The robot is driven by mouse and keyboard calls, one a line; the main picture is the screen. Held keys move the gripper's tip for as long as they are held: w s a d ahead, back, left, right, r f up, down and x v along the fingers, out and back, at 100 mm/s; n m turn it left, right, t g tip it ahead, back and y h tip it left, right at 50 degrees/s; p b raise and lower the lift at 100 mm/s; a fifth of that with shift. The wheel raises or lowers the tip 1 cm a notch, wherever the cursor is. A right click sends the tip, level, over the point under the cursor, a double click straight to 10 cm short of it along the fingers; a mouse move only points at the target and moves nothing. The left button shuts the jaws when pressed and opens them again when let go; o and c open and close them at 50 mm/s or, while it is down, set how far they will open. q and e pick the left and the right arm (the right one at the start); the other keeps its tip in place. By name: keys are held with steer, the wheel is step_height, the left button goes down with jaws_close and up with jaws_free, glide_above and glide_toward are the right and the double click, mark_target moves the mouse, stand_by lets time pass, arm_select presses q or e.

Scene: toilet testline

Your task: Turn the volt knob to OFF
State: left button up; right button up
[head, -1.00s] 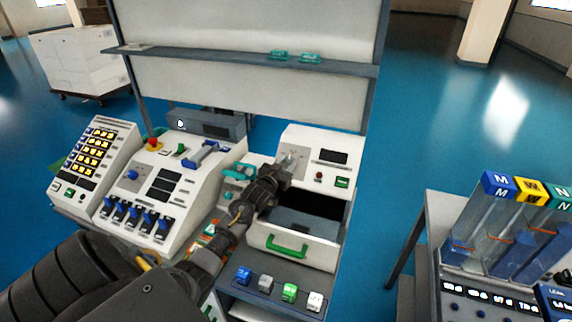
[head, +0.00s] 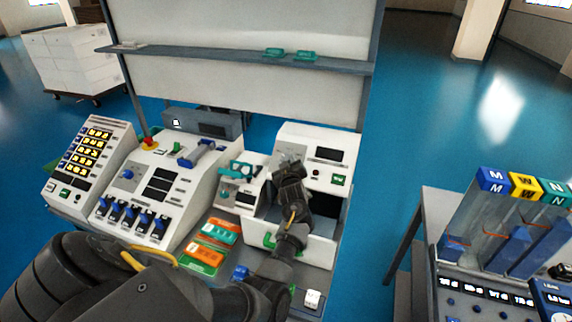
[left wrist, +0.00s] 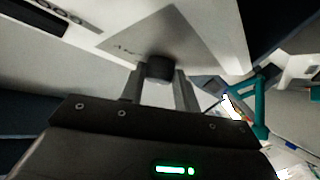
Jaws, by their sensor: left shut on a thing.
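The dark round knob (left wrist: 159,67) shows in the left wrist view, on a grey patch of a white panel with small markings that I cannot read. My left gripper (left wrist: 160,84) is shut on it, one finger on each side. In the head view my left gripper (head: 288,164) is at the left part of the front panel of the right white test unit (head: 340,152). It covers the knob there, so I cannot tell the knob's setting. My right gripper is in neither current view.
Below the panel, an open drawer (head: 318,250) with a green handle sits partly behind my left arm. A teal fixture (head: 236,170) stands to the left. Orange and green cards (head: 205,250) lie in front. A console (head: 152,190) with blue switches is further left.

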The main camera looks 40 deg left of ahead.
arm_select(q)
steer(key=shift+w+r+n+g, duration=0.1)
steer(key=shift+n+g, duration=0.3)
steer(key=shift+n, duration=0.3)
arm_select(e)
steer(key=shift+f, duration=0.2)
arm_select(q)
steer(key=shift+r+g+y, duration=0.1)
steer(key=shift+g+y, duration=0.2)
steer(key=shift+y, duration=0.1)
steer(key=o, duration=1)
